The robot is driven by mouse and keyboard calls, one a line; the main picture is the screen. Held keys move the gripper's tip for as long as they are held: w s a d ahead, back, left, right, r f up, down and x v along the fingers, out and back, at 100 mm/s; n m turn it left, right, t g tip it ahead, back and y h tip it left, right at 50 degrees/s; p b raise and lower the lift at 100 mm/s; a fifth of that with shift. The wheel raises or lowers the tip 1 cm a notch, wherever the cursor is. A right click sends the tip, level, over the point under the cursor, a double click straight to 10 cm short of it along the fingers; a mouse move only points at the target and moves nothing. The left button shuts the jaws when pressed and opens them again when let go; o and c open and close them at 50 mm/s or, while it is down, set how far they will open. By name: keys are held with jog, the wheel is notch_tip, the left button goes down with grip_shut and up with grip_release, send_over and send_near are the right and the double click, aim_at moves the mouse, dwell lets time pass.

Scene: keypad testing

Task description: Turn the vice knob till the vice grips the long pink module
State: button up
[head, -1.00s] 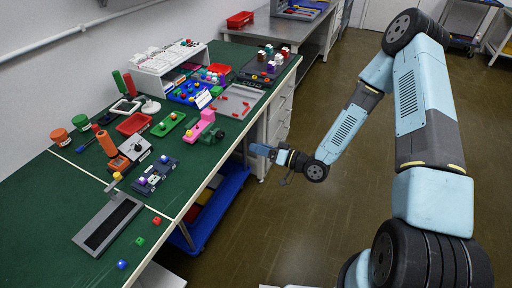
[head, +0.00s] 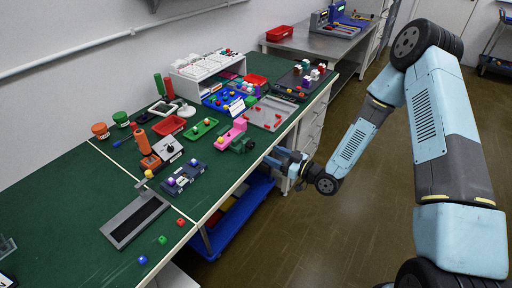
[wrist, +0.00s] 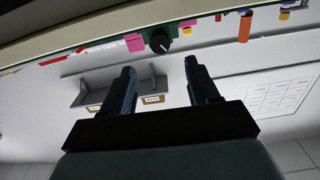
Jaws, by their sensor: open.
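The long pink module (head: 231,132) lies on the green table beside the small dark green vice (head: 242,145), near the table's right edge. I cannot tell whether the vice jaws touch it. In the wrist view, the pink module (wrist: 134,42) shows at the top next to the black vice knob (wrist: 160,41), which carries a pale mark. My gripper (head: 275,157) is just off the table edge, to the right of the vice. In the wrist view, my gripper (wrist: 159,66) is open and empty, its fingers apart, with the knob beyond and between the fingertips.
The green table (head: 75,200) carries a green plate (head: 200,128), a grey tray (head: 268,113) and a dark block with purple knobs (head: 183,177) near the vice. A blue cart (head: 240,215) stands below the edge. The floor to the right is clear.

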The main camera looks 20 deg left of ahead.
aim_at(253, 145)
jog(key=x, duration=0.8)
jog(key=shift+a, duration=0.3)
jog(key=shift+c, duration=0.4)
jog(key=c, duration=1)
jog(key=shift+o, duration=0.2)
jog(key=shift+w, duration=0.1)
jog(key=m, duration=0.3)
jog(key=shift+m, duration=0.4)
jog(key=shift+w+f+m, duration=0.1)
jog(key=shift+m, duration=1.9)
